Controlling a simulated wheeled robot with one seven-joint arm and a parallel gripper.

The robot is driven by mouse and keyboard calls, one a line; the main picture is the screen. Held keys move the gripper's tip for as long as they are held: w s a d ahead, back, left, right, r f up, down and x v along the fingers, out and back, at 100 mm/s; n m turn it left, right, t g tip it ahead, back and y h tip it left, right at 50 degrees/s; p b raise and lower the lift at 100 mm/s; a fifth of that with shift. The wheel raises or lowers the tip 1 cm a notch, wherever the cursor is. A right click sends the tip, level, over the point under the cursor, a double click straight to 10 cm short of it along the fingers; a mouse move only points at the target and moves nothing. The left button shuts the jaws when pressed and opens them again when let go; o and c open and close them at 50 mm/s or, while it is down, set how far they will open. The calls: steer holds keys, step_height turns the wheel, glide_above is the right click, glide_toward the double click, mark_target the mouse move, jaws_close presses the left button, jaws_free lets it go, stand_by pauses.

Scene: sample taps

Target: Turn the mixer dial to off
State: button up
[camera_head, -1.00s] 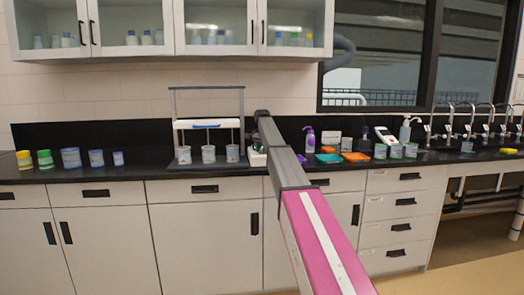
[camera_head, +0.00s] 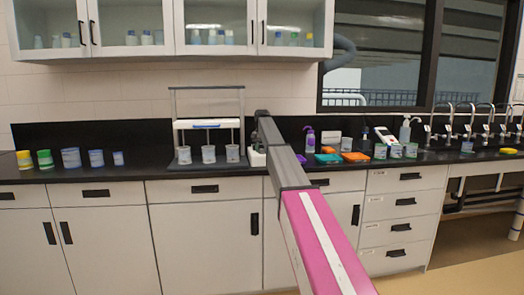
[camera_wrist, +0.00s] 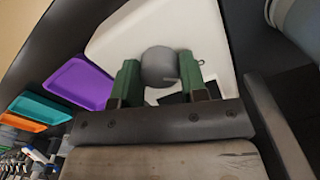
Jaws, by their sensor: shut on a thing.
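The mixer is a white body (camera_wrist: 122,42) with a round grey dial (camera_wrist: 159,64), seen close up in the wrist view. My gripper (camera_wrist: 159,76) has its green fingers on either side of the dial and is shut on it. A small mark shows near the dial's lower right edge, but I cannot read a setting. In the head view the mixer (camera_head: 257,158) is a small white box on the black counter, partly behind my arm. The dial and my fingertips are mostly hidden there by my arm.
A stand with several beakers (camera_head: 208,154) is just left of the mixer. Purple (camera_wrist: 80,84), teal (camera_wrist: 42,107) and orange (camera_wrist: 39,122) trays lie beside it. Several colored jars (camera_head: 70,158) stand at the far left. Sink taps (camera_head: 480,115) are at the right.

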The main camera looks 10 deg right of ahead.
steer(key=o, duration=0.9)
steer(key=shift+r, duration=0.15)
step_height(320, 180, up, 11)
steer(key=shift+f, duration=0.2)
steer(key=shift+s, duration=0.1)
